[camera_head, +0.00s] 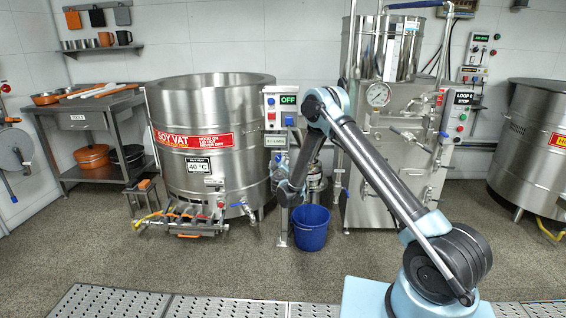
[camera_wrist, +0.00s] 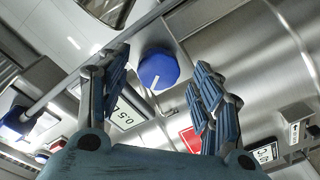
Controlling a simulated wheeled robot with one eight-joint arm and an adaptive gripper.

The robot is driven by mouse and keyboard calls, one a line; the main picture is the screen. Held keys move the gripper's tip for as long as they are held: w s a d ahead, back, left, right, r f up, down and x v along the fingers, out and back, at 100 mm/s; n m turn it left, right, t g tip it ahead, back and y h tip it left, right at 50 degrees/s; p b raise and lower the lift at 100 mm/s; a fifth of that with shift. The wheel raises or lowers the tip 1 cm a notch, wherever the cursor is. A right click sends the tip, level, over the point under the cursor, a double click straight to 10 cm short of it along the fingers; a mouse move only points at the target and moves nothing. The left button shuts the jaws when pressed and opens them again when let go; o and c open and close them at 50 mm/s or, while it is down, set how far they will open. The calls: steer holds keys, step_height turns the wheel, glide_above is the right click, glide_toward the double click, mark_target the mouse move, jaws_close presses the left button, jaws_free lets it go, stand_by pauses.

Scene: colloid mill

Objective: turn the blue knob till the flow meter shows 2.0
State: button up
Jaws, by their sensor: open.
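The blue knob (camera_wrist: 158,70) is round with a white pointer line and shows in the wrist view on a steel surface. My gripper (camera_wrist: 157,64) is open, with one finger to the left of the knob and one to the right. The knob appears between and beyond the fingertips; I cannot tell whether they touch it. A pale plate with dark digits (camera_wrist: 126,114) lies below the knob, partly behind the left finger; I cannot read it surely. In the head view my gripper hangs by the mill stand, its fingers not clear.
A control box (camera_head: 280,101) reading OFF stands above the mill area. The steel soy vat (camera_head: 205,125) is to the left and a steel machine with a dial gauge (camera_head: 378,94) to the right. A blue bucket (camera_head: 310,232) stands on the floor below. The front floor is clear.

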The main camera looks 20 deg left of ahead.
steer(key=shift+w+a, duration=0.1)
steer(key=shift+w, duration=0.2)
steer(key=shift+w, duration=0.1)
steer(key=c, duration=1.1)
steer(key=shift+o, duration=0.2)
